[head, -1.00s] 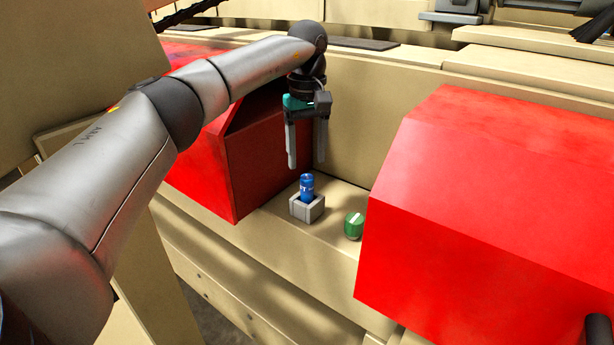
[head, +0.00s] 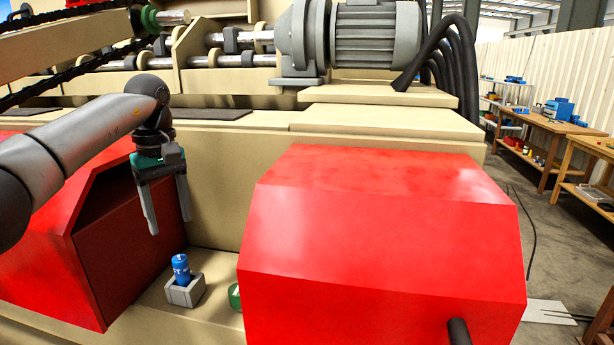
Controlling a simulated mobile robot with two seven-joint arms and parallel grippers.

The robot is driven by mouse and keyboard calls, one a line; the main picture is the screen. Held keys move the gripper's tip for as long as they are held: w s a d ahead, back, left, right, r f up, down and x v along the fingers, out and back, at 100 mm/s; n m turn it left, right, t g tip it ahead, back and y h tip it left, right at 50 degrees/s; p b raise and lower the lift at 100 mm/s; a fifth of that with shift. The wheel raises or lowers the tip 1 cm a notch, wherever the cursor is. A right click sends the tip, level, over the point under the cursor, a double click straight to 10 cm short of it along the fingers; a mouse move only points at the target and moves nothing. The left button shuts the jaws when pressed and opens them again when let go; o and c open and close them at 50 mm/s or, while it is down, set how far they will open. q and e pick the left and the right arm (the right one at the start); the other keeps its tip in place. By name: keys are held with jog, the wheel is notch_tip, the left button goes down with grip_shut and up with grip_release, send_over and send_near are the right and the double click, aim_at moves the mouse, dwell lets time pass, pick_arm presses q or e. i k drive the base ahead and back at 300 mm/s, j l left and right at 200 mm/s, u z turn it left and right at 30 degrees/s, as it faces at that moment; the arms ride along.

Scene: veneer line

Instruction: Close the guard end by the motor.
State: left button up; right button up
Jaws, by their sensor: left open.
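The grey motor (head: 375,40) sits on the machine top at the back. Below it, on the right, is a red guard end (head: 385,235) with sloped faces and a dark handle (head: 459,332) low on its front, cut by the bottom edge. Another red guard part (head: 40,245) is on the left, with a gap between the two. My left gripper (head: 169,225) is open and empty, pointing down above that gap, apart from the right-hand guard. My right gripper is not in view.
In the gap, a blue can-like piece (head: 181,268) stands in a grey block (head: 185,291) on the beige ledge. A green object (head: 235,296) beside it is partly hidden by the right guard. Black hoses (head: 462,70) hang right of the motor. Workbenches (head: 545,125) stand along the far right, with open floor before them.

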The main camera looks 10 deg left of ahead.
aim_at(340, 246)
jog(key=k, duration=1)
